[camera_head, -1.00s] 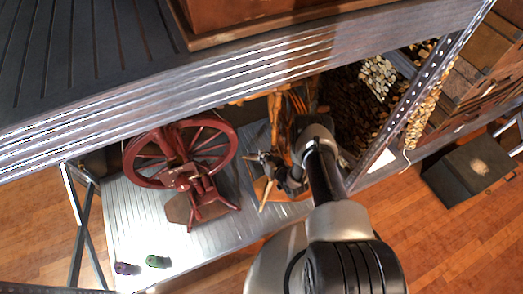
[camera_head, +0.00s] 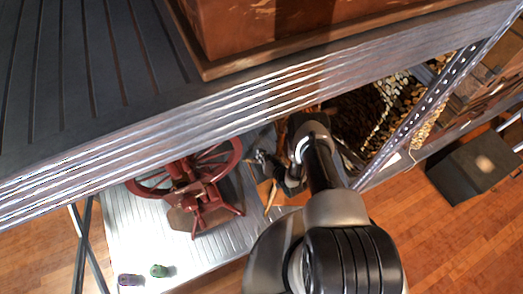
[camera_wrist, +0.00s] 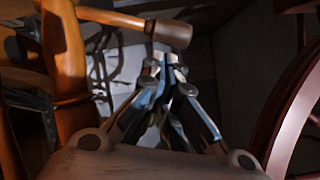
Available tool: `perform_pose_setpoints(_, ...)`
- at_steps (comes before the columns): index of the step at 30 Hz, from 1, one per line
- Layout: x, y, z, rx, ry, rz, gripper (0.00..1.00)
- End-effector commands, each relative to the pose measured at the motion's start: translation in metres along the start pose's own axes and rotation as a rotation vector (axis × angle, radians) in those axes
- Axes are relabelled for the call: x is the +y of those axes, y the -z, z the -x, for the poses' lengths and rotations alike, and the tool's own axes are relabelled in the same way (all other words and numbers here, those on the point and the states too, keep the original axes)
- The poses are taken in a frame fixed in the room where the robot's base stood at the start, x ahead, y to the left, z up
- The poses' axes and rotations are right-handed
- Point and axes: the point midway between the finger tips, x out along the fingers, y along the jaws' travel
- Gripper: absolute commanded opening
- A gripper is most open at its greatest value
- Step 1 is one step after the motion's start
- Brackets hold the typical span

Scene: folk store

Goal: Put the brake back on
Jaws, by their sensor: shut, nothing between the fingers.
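My gripper (camera_head: 262,158) is shut and empty, between the dark red spinning wheel (camera_head: 195,190) and an orange wooden frame (camera_head: 283,132). In the wrist view its fingertips (camera_wrist: 170,55) are together. A wooden handle-like piece with a rounded brown end (camera_wrist: 168,33) appears right beyond the tips; I cannot tell if they touch. The orange frame (camera_wrist: 66,50) stands at the left of that view, and part of the red wheel (camera_wrist: 292,105) at the right. I cannot tell which part is the brake. The upper shelf hides the red wheel's top in the head view.
The upper shelf (camera_head: 130,130) overhangs close above the work. The lower metal shelf (camera_head: 135,240) has free room at front left, near a small green item (camera_head: 159,270) and a dark purple item (camera_head: 129,280). A perforated post (camera_head: 425,105) stands right of my arm.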

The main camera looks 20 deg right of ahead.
Motion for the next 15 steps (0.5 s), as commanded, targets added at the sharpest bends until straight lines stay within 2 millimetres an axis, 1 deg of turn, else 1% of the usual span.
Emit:
perform_pose_setpoints(4,-0.0040,-0.0021,-0.0009,-0.002,-0.030,0.057,0.00)
perform_pose_setpoints(15,-0.0061,-0.0059,-0.0033,-0.001,-0.091,0.160,0.00)
